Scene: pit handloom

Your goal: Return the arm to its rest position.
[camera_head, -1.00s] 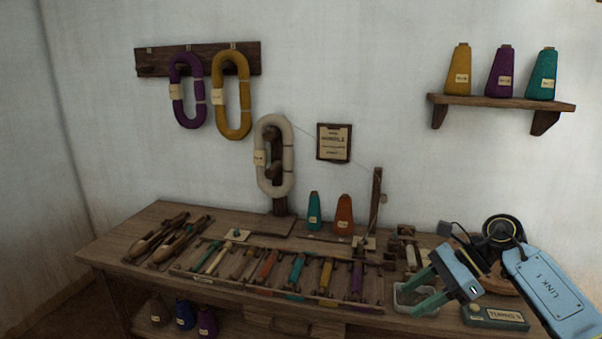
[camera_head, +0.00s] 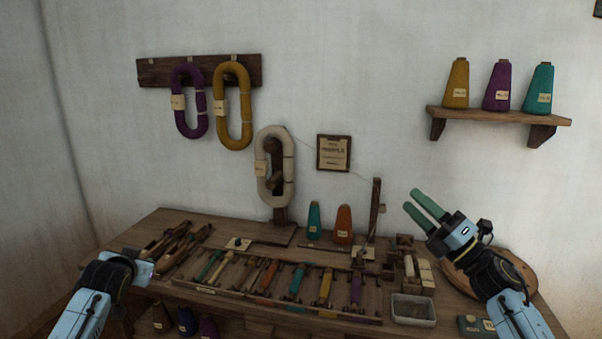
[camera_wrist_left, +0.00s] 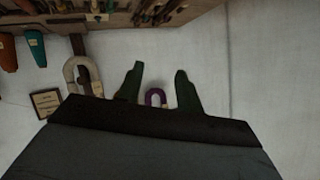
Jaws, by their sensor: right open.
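My right gripper (camera_head: 412,200) is raised above the right part of the bench, in front of the wall. Its two green fingers are apart and point up and to the left, with nothing between them. My left arm enters at the lower left of the head view, over the bench's front left. The left gripper's fingers (camera_wrist_left: 158,80) show in the left wrist view, spread apart, with empty air between them. In that view the wall and a purple skein (camera_wrist_left: 156,97) lie beyond them.
The wooden bench (camera_head: 160,216) carries a bobbin rack (camera_head: 310,308), shuttles (camera_head: 170,245), cones and a grey bin (camera_head: 413,312). A shelf (camera_head: 500,115) with cones hangs at the upper right. Skeins hang from a wall rail (camera_head: 155,72).

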